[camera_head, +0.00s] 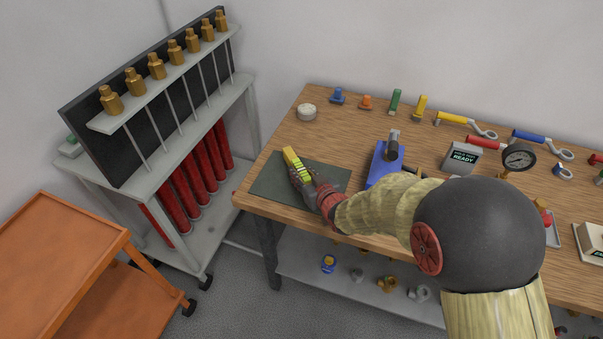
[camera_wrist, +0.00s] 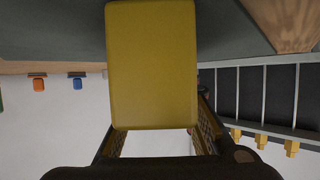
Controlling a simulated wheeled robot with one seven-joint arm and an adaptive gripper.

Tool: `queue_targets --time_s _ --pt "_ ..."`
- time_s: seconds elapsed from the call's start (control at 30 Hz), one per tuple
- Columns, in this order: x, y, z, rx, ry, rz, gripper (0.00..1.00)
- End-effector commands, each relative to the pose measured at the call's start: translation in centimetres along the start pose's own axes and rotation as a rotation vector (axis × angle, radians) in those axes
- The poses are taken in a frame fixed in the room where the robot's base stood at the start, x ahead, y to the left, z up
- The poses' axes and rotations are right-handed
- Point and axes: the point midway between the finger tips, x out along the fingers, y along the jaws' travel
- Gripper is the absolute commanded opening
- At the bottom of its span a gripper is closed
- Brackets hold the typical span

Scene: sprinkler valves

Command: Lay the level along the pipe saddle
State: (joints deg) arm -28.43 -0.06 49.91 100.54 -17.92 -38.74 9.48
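The level appears as a yellow bar (camera_head: 291,157) with green-yellow markings, over the dark green mat (camera_head: 270,185) at the bench's left end. My gripper (camera_head: 305,180) is around its near part, with fingers on both sides. In the wrist view the bar's plain yellow face (camera_wrist: 152,65) fills the middle, between the two fingers (camera_wrist: 160,135). The gripper looks shut on it. I cannot tell whether the level touches the mat. I cannot clearly pick out a pipe saddle; a blue vise-like fixture (camera_head: 380,166) with a grey cylinder stands right of the mat, partly hidden by my arm.
A white round puck (camera_head: 307,112) and several coloured valves line the bench's back. A pressure gauge (camera_head: 518,158) and a small sign block (camera_head: 461,158) stand to the right. A rack of brass fittings (camera_head: 156,66) and an orange cart (camera_head: 70,260) stand left of the bench.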

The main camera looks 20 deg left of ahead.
Motion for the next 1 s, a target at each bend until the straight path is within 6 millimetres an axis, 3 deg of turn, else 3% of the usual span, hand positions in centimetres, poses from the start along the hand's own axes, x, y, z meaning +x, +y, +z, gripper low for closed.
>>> queue_targets --time_s 0.2,0.6,0.77,1.0 --pt "0.0 0.0 -0.1 0.0 0.001 0.0 0.4" --pt "-0.3 0.0 -0.5 0.0 0.001 0.0 0.41" --pt "-2.9 0.0 -0.7 0.0 0.002 0.001 0.41" --pt "-8.0 0.1 -0.7 0.0 0.003 0.001 0.41"
